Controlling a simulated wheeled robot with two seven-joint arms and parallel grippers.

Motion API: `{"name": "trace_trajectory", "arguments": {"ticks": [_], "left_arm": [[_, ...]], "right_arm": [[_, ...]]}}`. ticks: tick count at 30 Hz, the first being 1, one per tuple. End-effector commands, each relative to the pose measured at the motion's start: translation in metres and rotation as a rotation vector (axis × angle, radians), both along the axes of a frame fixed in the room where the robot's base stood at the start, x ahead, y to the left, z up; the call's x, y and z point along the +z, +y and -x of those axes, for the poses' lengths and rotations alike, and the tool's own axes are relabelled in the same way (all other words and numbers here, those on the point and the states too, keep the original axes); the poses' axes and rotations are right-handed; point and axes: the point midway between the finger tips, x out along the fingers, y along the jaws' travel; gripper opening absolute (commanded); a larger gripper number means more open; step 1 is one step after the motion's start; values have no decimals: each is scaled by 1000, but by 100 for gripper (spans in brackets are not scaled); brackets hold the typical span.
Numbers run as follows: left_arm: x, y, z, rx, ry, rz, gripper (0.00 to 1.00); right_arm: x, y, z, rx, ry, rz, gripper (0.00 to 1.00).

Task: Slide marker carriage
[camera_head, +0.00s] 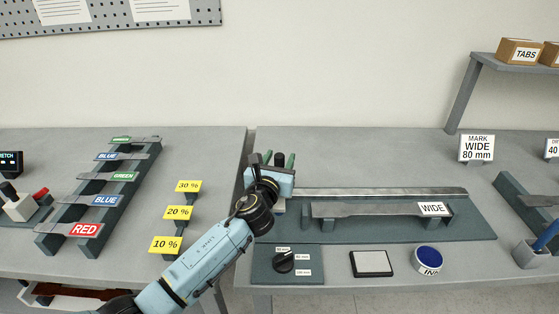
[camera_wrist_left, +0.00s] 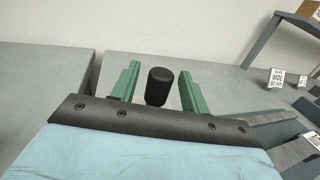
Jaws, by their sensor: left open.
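My left gripper (camera_head: 280,160) is at the left end of the marking fixture, its two green fingers apart. In the left wrist view the open fingers (camera_wrist_left: 157,88) stand on either side of a black rounded knob (camera_wrist_left: 157,86), with a gap on each side. The knob also shows between the fingers in the head view (camera_head: 280,158). The carriage below the knob is mostly hidden by my gripper. A grey rail (camera_head: 380,192) runs right from there, behind a grey specimen labelled WIDE (camera_head: 365,210) on its supports. My right gripper is not in view.
In front lie a dial (camera_head: 284,262), a dark-framed pad (camera_head: 371,263) and a blue ink pot (camera_head: 428,259). A sign reading MARK WIDE 80 mm (camera_head: 477,148) stands behind. A specimen rack (camera_head: 100,195) and yellow percent signs (camera_head: 178,212) stand left, across a gap between tables.

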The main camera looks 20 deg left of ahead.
Motion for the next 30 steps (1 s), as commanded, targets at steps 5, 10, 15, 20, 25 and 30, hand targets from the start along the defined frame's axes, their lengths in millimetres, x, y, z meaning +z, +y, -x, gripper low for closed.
{"name": "trace_trajectory", "arguments": {"ticks": [5, 10, 15, 20, 25, 30], "left_arm": [[0, 0, -6, 0, 0, 1, 45], [0, 0, -6, 0, 0, 1, 45], [0, 0, -6, 0, 0, 1, 28], [0, 0, -6, 0, 0, 1, 7], [0, 0, -5, 0, 1, 1, 0], [0, 0, -5, 3, 1, 1, 0]], "right_arm": [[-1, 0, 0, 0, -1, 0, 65], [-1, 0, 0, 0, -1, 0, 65], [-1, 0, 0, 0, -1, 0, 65], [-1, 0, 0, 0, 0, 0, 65], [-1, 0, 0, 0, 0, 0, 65], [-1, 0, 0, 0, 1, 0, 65]]}}
